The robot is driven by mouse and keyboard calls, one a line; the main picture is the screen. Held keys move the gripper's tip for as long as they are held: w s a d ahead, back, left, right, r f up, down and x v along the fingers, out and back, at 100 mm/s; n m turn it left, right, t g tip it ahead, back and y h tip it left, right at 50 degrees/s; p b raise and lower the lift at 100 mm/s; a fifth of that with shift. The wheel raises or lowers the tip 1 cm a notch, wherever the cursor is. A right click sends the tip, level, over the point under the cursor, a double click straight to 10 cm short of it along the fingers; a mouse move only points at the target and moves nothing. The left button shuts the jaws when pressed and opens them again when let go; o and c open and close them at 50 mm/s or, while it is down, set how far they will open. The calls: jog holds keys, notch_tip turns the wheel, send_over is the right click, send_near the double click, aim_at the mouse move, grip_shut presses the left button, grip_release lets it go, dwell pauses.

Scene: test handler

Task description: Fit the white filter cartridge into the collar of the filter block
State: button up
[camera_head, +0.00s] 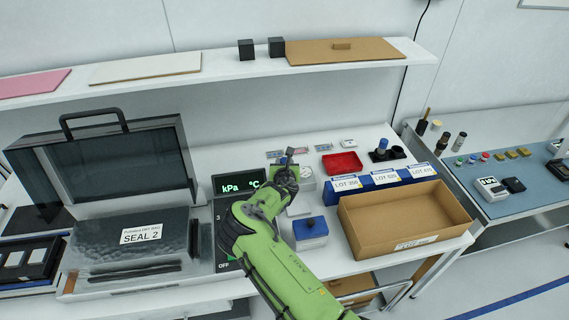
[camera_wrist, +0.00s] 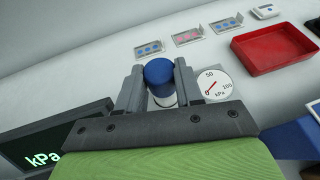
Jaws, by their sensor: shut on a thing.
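My gripper (camera_head: 287,162) is over the middle of the bench, left of the red tray. In the wrist view my gripper (camera_wrist: 160,88) is shut on a white cylinder with a blue end, which looks like the white filter cartridge (camera_wrist: 161,98). Its lower part is hidden by the gripper. A black block (camera_head: 385,155) at the back right has round cup-like holders, with a blue-topped piece (camera_head: 382,145) standing in one. I cannot tell whether this is the filter block, and no collar shows clearly.
A round kPa gauge (camera_wrist: 213,86) stands close to the right finger. A dark display (camera_head: 239,184) is left of my gripper. A red tray (camera_head: 342,163), blue LOT boxes (camera_head: 347,184), a blue-topped box (camera_head: 310,232) and a brown crate (camera_head: 402,237) lie to the right.

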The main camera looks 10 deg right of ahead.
jog(key=shift+f, duration=0.45)
jog(key=o, duration=1.1)
jog(key=shift+s, duration=0.1)
jog(key=v, duration=1.5)
jog(key=shift+s+a+r, duration=0.1)
jog(key=shift+s+r, duration=0.1)
jog(key=shift+r, duration=0.05)
